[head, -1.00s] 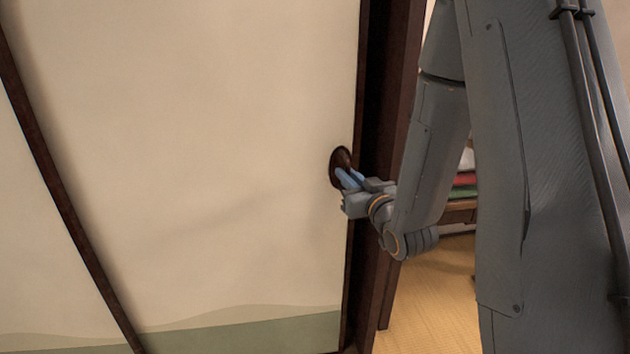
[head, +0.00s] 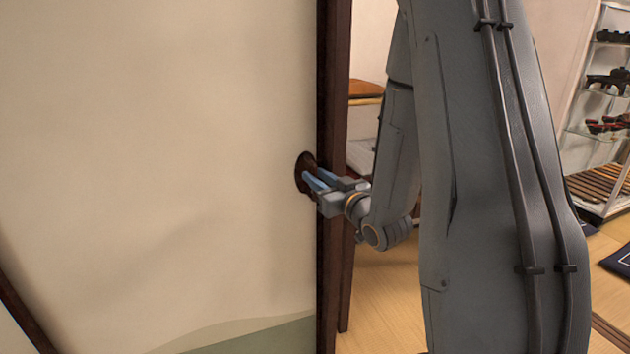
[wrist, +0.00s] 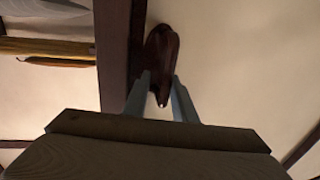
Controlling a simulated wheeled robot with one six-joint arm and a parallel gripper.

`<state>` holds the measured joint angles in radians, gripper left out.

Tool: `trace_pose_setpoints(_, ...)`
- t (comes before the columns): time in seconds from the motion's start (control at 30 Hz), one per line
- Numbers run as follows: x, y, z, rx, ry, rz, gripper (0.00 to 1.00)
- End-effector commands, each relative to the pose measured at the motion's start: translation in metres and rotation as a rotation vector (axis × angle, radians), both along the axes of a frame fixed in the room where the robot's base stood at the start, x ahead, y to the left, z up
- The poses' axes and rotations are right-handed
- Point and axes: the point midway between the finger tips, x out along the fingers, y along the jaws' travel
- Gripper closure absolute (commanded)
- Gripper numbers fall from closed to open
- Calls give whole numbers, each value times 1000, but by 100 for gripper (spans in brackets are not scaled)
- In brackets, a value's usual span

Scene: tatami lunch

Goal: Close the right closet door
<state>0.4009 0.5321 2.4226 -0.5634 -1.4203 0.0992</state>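The closet door (head: 160,130) is a cream sliding panel with a dark wood edge (head: 334,120) and a green painted band low down. It fills the left and middle of the head view. Its round dark recessed pull (head: 302,166) sits near the right edge. My gripper (head: 311,176) has its two blue fingers apart, with the tips at the pull. The wrist view also shows the pull (wrist: 160,52) just beyond both fingertips, with a gap between the fingers. Whether the tips press on the pull's rim I cannot tell.
Right of the door edge is an opening with wooden floor (head: 380,290) and stored items (head: 366,90). A dark cushion (head: 620,260) lies on the floor there. Another dark strip (head: 22,318) crosses the lower left.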

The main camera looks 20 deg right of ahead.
Motion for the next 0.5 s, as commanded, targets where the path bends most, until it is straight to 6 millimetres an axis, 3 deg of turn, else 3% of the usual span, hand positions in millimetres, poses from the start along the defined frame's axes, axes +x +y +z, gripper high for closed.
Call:
trace_pose_setpoints(0.33,-2,5,-2,1,6,9,71)
trace_pose_setpoints(0.5,-19,1,-3,1,7,5,71)
